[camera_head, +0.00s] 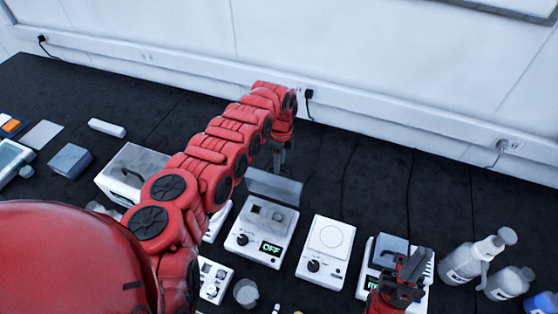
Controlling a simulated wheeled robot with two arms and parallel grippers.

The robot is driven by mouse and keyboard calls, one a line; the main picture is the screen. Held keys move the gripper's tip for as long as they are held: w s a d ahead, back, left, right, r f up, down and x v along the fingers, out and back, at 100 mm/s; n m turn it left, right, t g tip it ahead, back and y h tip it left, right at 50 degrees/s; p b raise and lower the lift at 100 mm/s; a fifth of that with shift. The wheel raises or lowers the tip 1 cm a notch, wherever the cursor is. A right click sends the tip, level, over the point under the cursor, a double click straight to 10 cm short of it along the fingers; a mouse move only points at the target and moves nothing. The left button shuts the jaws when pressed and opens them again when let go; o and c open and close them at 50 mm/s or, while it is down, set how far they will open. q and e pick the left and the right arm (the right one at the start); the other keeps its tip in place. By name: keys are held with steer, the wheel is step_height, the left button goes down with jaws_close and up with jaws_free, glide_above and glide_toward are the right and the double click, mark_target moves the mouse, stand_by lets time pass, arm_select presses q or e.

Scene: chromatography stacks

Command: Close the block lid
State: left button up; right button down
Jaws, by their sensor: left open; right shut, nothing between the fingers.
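The heating block (258,232) is a white device with a grey top, a knob and a green "OFF" display, standing mid-table. Its grey lid (274,187) stands raised at the back edge of the block. My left gripper (279,160) hangs pointing down just behind and above the lid. It is open and holds nothing; whether it touches the lid I cannot tell. My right gripper (408,268) is at the lower right, shut and empty, in front of another device.
A white plate device (326,250) with a round top stands right of the block. A white device with a grey cover (388,250) is partly behind my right gripper. Bottles (475,262) stand at the right edge. The black table behind the devices is mostly free.

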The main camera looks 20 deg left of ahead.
arm_select(q)
steer(key=shift+f, duration=0.6)
jaws_close()
stand_by(1.1)
